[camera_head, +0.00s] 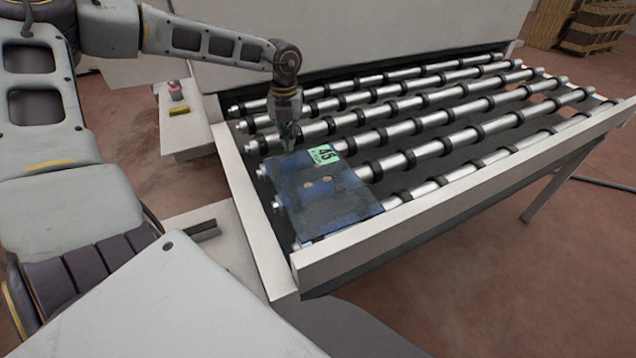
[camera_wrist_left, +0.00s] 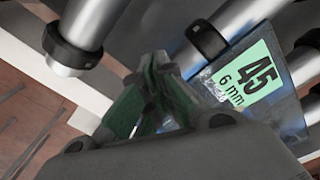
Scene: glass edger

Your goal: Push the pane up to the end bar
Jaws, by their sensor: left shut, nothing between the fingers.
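The pane (camera_head: 320,196) is a dark blue, see-through sheet lying on the rollers at the near left corner of the conveyor. A pale bar (camera_head: 450,203) runs along the conveyor's near side, close to the pane's near edge. My right gripper is out of view.
Several steel rollers (camera_head: 440,145) with black rings lie bare to the right of and beyond the pane. A pale rail (camera_head: 237,190) borders their left ends. A side shelf (camera_head: 187,140) holds a small red item and a yellow one. A pale panel stands behind.

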